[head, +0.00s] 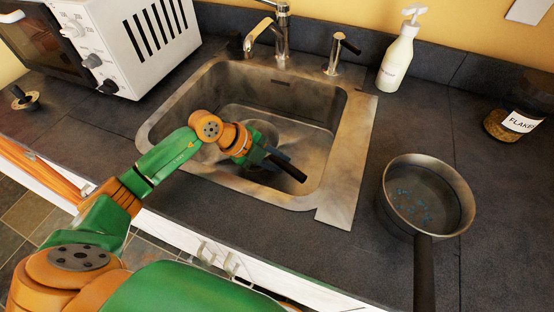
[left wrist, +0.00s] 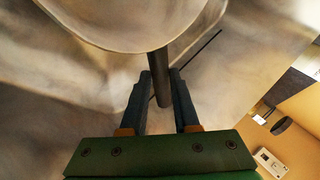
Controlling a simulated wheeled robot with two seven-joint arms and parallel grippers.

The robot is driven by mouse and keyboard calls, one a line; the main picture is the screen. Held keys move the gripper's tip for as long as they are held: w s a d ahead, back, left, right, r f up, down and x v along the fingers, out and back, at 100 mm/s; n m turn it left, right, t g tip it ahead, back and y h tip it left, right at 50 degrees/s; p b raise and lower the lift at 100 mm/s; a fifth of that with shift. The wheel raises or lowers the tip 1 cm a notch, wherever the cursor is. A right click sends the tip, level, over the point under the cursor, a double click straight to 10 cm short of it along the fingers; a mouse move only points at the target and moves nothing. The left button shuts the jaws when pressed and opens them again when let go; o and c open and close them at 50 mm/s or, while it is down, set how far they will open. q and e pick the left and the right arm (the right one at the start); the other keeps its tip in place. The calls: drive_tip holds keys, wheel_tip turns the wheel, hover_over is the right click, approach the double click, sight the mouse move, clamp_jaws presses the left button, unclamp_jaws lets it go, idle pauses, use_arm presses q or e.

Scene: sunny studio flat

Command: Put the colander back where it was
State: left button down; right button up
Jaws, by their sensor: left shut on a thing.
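My left gripper (head: 272,162) reaches down into the sink (head: 146,137). In the left wrist view its two fingers (left wrist: 160,78) are shut on the dark handle of a round metal vessel (left wrist: 130,22), which I take to be the colander. The vessel's bowl lies just beyond the fingertips. In the head view the dark handle (head: 289,168) sticks out past the fingers, and the bowl is partly hidden behind my gripper. I cannot make out holes in it, or whether it touches the sink bottom. My right gripper is not in view.
A saucepan (head: 394,198) with blue bits inside stands on the counter at right. A faucet (head: 282,38), a dark-topped dispenser (head: 337,55) and a white pump bottle (head: 397,62) stand behind the sink. A flakes jar (head: 517,122) is far right, a microwave (head: 118,45) left. Counter beside the saucepan is clear.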

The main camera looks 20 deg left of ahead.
use_arm(q)
drive_tip(key=shift+f, duration=0.35)
drive_tip(key=c, duration=0.7)
unclamp_jaws()
drive_tip(key=shift+o, duration=0.2)
drive_tip(key=shift+r, duration=0.15)
drive_tip(key=shift+r, duration=0.4)
drive_tip(key=b+v, duration=0.1)
drive_tip(key=v, duration=1)
drive_tip(key=shift+s+a+r, duration=0.2)
drive_tip(key=shift+a, duration=0.05)
